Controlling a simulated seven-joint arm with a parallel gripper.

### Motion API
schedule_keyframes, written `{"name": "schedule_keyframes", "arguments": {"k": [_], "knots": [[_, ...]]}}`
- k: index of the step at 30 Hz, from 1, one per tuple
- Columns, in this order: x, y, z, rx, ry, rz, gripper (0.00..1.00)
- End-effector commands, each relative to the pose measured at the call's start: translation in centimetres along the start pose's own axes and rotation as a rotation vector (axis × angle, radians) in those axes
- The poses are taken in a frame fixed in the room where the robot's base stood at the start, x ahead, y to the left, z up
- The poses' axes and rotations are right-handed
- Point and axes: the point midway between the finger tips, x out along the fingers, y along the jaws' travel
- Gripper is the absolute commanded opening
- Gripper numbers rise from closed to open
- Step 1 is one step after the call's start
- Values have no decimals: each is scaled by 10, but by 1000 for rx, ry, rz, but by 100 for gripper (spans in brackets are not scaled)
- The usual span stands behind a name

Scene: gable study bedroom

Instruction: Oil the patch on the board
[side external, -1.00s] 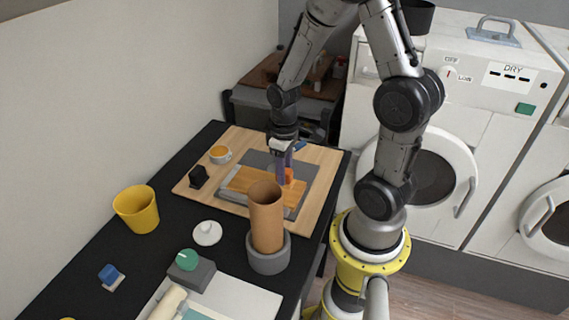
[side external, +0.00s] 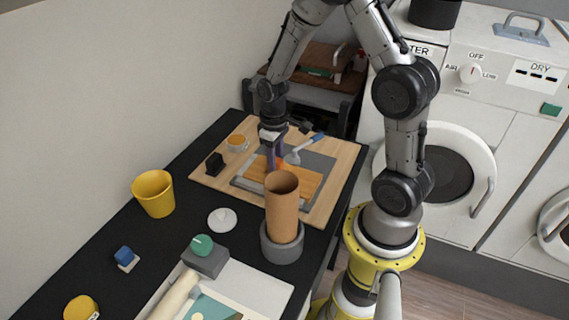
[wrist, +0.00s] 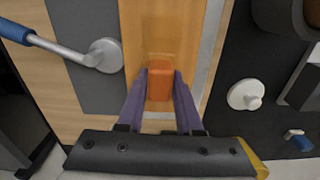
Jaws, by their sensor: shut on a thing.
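My gripper (wrist: 160,90) is shut on an orange block (wrist: 160,75), held between its two purple fingers. In the side view, my gripper (side external: 274,158) is low over the orange-brown wooden board (side external: 306,180), with the block partly hidden. The board also shows in the wrist view (wrist: 150,15); the block is over it and appears to touch it, though contact is hard to confirm. A faintly different band of wood shows just beyond the block; I cannot tell the patch's full outline. A small cup of amber liquid (side external: 237,143) stands at the back left.
A blue-handled tool with a round grey head (side external: 293,158) lies by the board on a grey mat (side external: 322,162). A brown cylinder (side external: 283,208) stands upright in front. A small black stand (side external: 214,164) and yellow cup (side external: 154,194) are left. A white lid (side external: 222,220) lies nearby.

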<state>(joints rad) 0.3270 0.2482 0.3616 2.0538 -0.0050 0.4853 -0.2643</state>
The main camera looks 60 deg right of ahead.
Motion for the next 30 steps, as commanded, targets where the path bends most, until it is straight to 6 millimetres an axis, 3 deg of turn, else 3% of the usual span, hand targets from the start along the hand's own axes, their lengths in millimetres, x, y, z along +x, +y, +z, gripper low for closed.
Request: {"name": "schedule_keyframes", "arguments": {"k": [11, 30], "knots": [[0, -2, -35, -1, 1, 0, 0], [0, 1, 25, 2, -2, -1, 0]]}}
